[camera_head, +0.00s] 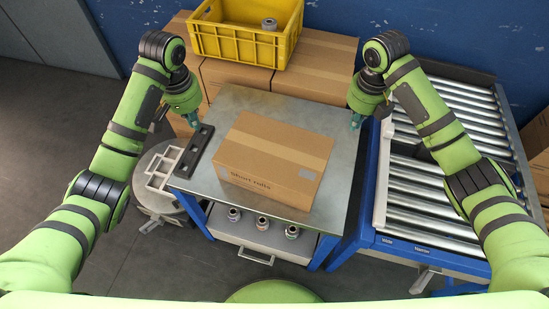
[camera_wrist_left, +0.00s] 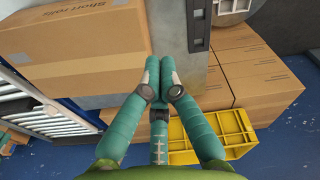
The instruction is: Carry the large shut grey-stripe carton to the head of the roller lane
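A large shut brown carton (camera_head: 275,160) lies on the grey-topped table (camera_head: 235,102), printed "Short rolls" on its near side, with a paler stripe across its top. It also shows at upper left in the left wrist view (camera_wrist_left: 80,45). The roller lane (camera_head: 415,190) stands right of the table.
A yellow crate (camera_head: 235,42) holding a roll sits on several brown cartons (camera_head: 325,65) behind the table. A black bar (camera_head: 199,150) lies along the table's left edge. A blue wall (camera_head: 465,30) closes the back.

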